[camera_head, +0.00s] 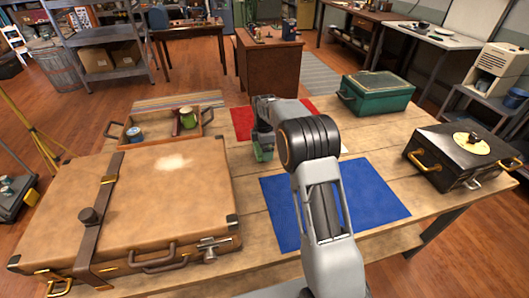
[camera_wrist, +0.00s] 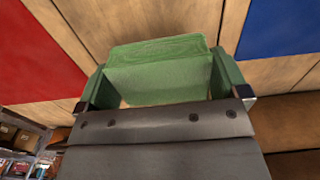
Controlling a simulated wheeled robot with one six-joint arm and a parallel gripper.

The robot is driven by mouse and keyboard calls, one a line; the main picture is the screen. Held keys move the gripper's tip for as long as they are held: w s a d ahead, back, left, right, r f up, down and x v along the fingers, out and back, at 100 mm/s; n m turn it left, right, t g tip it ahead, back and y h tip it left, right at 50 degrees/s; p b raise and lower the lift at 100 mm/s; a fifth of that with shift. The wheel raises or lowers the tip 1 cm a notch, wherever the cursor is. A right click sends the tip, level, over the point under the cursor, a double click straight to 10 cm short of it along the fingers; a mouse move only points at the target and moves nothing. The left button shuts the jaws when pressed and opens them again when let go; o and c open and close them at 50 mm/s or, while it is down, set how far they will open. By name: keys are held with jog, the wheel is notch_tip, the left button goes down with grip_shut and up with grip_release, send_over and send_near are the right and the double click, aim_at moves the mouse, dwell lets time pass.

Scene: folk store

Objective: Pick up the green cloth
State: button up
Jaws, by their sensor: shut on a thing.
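The green cloth (camera_wrist: 158,75) looks like a folded block in the wrist view, with the gripper's two fingers along its left and right sides. My gripper (camera_wrist: 160,88) is shut on it. In the head view my gripper (camera_head: 263,152) hangs over the wooden table, left of my arm, with a small green part showing at its tip. I cannot tell whether the cloth touches the table or is just above it.
A red mat (camera_head: 242,124) and a blue mat (camera_head: 375,203) lie flat on the table. A brown suitcase (camera_head: 150,220), a wooden tray (camera_head: 206,115) with cups, a green case (camera_head: 377,92) and a black case (camera_head: 450,155) stand around. Bare wood (camera_head: 245,178) shows between them.

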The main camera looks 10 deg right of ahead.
jog(key=s+a+r+b, duration=0.1)
jog(key=s+a+r, duration=0.2)
jog(key=s+r, duration=0.7)
jog(key=s, duration=0.3)
jog(key=shift+s+r, duration=0.15)
jog(key=shift+s, duration=0.25)
